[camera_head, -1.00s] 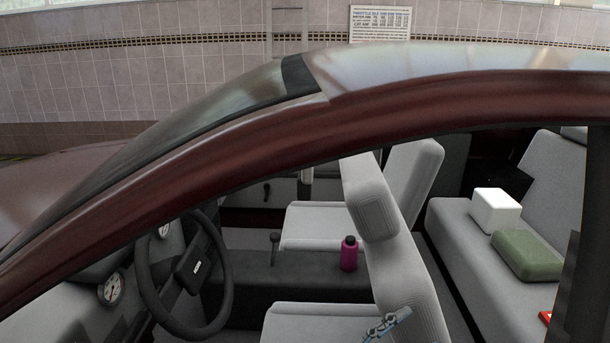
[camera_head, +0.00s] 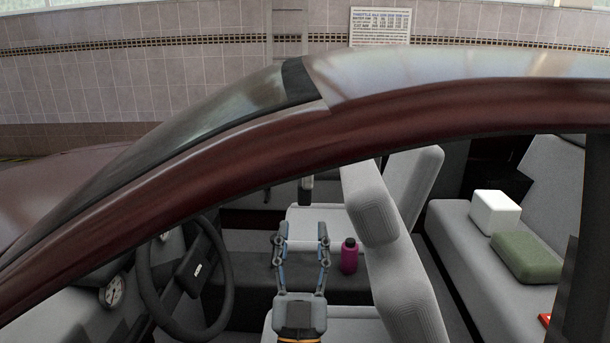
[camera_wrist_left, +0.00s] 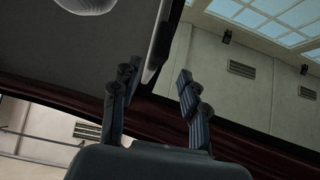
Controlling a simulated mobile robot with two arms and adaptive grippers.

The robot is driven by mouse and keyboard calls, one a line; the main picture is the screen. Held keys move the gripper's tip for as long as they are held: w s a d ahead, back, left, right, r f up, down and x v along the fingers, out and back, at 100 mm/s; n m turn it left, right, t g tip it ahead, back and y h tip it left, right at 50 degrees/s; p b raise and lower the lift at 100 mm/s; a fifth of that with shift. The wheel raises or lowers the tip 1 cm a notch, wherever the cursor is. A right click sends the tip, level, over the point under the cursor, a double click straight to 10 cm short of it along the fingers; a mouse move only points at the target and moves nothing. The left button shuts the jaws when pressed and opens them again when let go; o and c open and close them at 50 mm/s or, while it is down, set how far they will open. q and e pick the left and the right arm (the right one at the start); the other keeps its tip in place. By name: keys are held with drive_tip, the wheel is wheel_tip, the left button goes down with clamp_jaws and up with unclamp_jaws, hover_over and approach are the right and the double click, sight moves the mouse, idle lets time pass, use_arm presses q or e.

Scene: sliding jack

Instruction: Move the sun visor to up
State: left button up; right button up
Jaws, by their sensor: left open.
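In the head view the sun visor cannot be made out; the car's roof edge (camera_head: 450,110) covers that area. In the left wrist view a narrow dark panel with a pale edge (camera_wrist_left: 158,42), probably the sun visor, hangs between the dark ceiling and the windshield opening. My left gripper (camera_head: 301,236) is inside the car, between the steering wheel and the front seat, fingers pointing up, open and empty. In the left wrist view its fingers (camera_wrist_left: 157,74) stand apart below the panel; I cannot tell whether they touch it. My right gripper is not in view.
The steering wheel (camera_head: 185,280) is left of my left gripper. The front seat back (camera_head: 380,230) is close on its right. A magenta bottle (camera_head: 349,256) stands on the console. A white box (camera_head: 495,212) and green cushion (camera_head: 527,256) lie on the rear seat.

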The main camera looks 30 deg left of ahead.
sight(305, 179)
use_arm(q)
drive_tip(key=p+x, duration=0.2)
drive_tip(key=x, duration=0.8)
drive_tip(key=shift+w+r, duration=0.1)
drive_tip(key=shift+w, duration=0.05)
clamp_jaws()
